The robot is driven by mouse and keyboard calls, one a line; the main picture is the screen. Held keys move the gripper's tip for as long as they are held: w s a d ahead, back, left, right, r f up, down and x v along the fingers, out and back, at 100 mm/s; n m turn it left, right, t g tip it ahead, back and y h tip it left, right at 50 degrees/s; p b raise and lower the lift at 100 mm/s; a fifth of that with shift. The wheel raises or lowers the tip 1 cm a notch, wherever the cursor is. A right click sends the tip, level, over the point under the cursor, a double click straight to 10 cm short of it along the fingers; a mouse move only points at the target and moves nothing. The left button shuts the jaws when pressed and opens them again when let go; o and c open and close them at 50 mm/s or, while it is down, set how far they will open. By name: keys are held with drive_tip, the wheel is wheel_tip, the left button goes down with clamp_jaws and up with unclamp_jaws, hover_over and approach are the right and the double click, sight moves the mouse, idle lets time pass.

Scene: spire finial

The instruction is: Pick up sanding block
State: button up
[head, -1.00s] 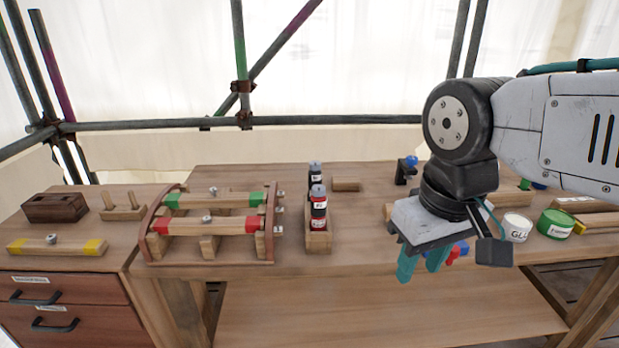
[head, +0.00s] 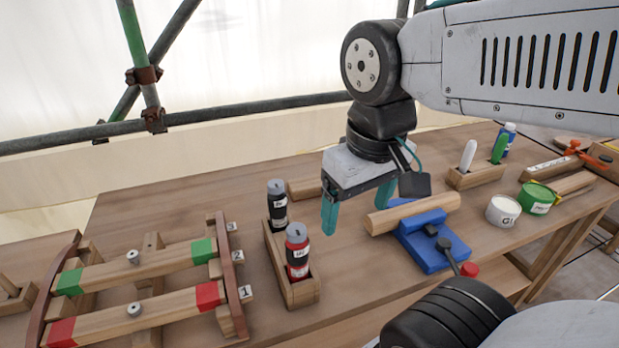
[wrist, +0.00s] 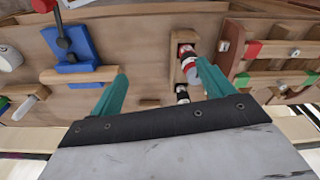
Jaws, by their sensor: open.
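A small plain wooden block (head: 304,188), which looks like the sanding block, lies flat at the back of the workbench. In the head view it shows just left of my gripper (head: 357,205), and the gripper partly covers its right end. In the wrist view the block (wrist: 150,102) lies between the lines of the two teal fingers, near the gripper body. My gripper is open and empty, fingers pointing down above the bench, apart from the block.
A wooden rack (head: 291,292) with two bottles stands left of the gripper. A blue vise (head: 432,245) with a wooden bar (head: 412,213) is on the right. A white can (head: 503,210) and green can (head: 537,198) stand farther right. A slatted wooden frame (head: 228,270) is at left.

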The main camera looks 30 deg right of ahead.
drive_tip(key=o, duration=0.3)
drive_tip(key=w+d, duration=0.1)
drive_tip(key=w, duration=0.8)
drive_tip(key=shift+w+d+r+m, duration=0.25)
drive_tip(key=shift+w+d+m, duration=0.05)
drive_tip(key=m+g, duration=0.1)
drive_tip(key=m, duration=0.1)
hover_over(306, 183)
drive_tip(key=f, duration=1.7)
drive_tip(key=shift+s+a, duration=0.1)
drive_tip(key=shift+s, duration=0.15)
wheel_tip(306, 183, down, 3)
drive_tip(key=shift+w+r, duration=0.1)
drive_tip(key=shift+r, duration=0.05)
drive_tip(key=f, duration=0.5)
drive_tip(key=shift+w+f, duration=0.15)
drive_tip(key=shift+w, duration=0.15)
drive_tip(key=c, duration=0.8)
